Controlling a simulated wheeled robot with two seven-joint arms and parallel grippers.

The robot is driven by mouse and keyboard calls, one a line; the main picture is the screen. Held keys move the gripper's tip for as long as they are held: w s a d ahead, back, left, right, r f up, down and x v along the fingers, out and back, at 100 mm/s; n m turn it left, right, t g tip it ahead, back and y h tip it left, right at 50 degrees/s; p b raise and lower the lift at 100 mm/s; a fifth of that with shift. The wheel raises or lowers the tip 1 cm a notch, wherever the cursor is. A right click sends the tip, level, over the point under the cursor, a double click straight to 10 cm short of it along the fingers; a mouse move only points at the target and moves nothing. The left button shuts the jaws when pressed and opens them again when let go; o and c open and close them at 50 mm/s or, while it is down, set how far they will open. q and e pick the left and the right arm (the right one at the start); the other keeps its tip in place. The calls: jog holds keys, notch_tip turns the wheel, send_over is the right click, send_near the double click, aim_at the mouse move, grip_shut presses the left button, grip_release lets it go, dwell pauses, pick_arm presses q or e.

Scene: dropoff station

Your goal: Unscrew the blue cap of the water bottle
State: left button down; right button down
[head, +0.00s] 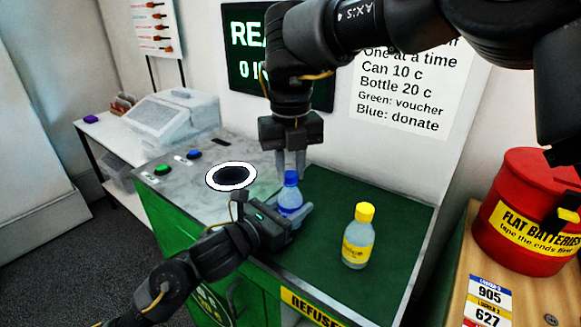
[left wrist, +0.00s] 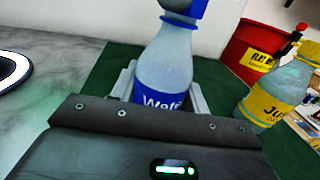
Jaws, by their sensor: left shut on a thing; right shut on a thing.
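The water bottle (head: 290,198) is clear with a blue label and stands upright on the green mat. Its blue cap (head: 291,177) is on the neck. My left gripper (head: 294,214) is shut around the bottle's body at label height. My right gripper (head: 291,168) points straight down from above and is shut on the blue cap. In the left wrist view the bottle (left wrist: 166,62) sits between my left fingers, with part of the blue cap (left wrist: 184,7) at the top edge. Whether the cap has turned cannot be told.
A yellow-capped juice bottle (head: 358,240) stands on the green mat (head: 390,215) to the right. A white-ringed round hole (head: 211,185) and green and blue buttons are at the left. A red battery bin (head: 525,205) stands on a wooden surface at the far right.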

jog(key=n, duration=2.5)
jog(key=shift+n, duration=0.4)
jog(key=shift+r, duration=0.3)
jog(key=shift+r, duration=0.9)
